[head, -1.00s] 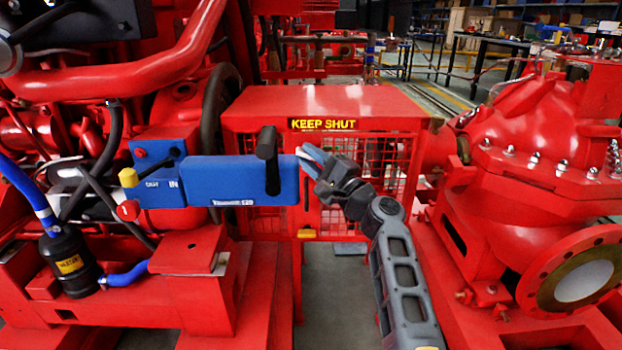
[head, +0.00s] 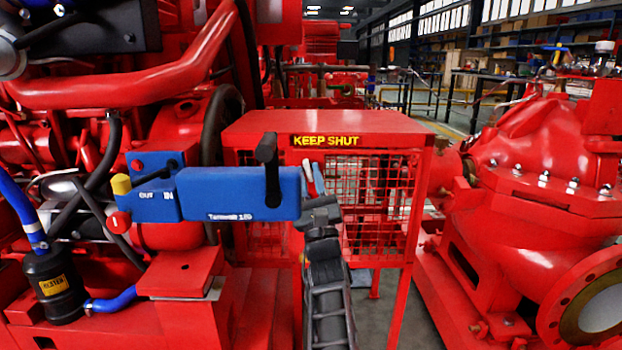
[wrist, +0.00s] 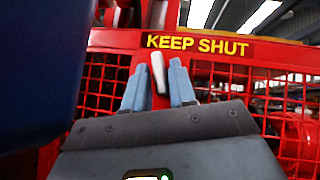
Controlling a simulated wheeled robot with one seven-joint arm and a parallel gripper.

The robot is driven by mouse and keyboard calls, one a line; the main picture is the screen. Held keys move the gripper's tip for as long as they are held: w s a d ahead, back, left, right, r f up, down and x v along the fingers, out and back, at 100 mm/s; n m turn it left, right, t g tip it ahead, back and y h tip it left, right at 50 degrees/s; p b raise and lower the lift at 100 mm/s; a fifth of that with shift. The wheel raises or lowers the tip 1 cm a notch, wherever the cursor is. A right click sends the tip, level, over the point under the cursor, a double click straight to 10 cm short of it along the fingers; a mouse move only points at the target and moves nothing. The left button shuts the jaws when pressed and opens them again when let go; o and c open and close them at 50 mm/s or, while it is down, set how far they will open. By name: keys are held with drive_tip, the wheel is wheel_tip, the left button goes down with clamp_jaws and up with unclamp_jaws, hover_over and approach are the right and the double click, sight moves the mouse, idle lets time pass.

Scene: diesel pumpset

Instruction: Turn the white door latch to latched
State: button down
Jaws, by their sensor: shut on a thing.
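The white door latch (wrist: 157,73) shows in the wrist view between the two blue-grey fingers of my gripper (wrist: 158,88), below the KEEP SHUT label. It stands nearly upright in that view, tilted a little. My gripper is shut on it, though small gaps seem to show beside the latch. In the head view my gripper (head: 312,182) is at the front of the red mesh guard (head: 385,190), just right of the blue box. There the latch is small and mostly hidden by the fingers, so its exact angle is unclear.
The blue box (head: 235,190) with a black lever (head: 268,165) stands close to the left of my gripper; its dark blue side fills the left of the wrist view. The red pump (head: 530,160) stands at the right. Floor shows between guard and pump.

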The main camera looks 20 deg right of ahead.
drive_tip(key=shift+a+f+m+g+h, duration=0.1)
drive_tip(key=shift+m+g+h, duration=0.1)
drive_tip(key=shift+m+h, duration=1.5)
drive_tip(key=shift+a+m+g+h, duration=0.1)
drive_tip(key=shift+m+g+h, duration=0.1)
drive_tip(key=shift+m+h, duration=1.7)
drive_tip(key=shift+m, duration=0.2)
drive_tip(key=c, duration=1.2)
unclamp_jaws()
drive_tip(key=shift+o, duration=0.2)
drive_tip(key=p+v, duration=0.2)
drive_tip(key=v, duration=0.5)
drive_tip(key=shift+s+f, duration=0.2)
drive_tip(key=shift+s, duration=0.1)
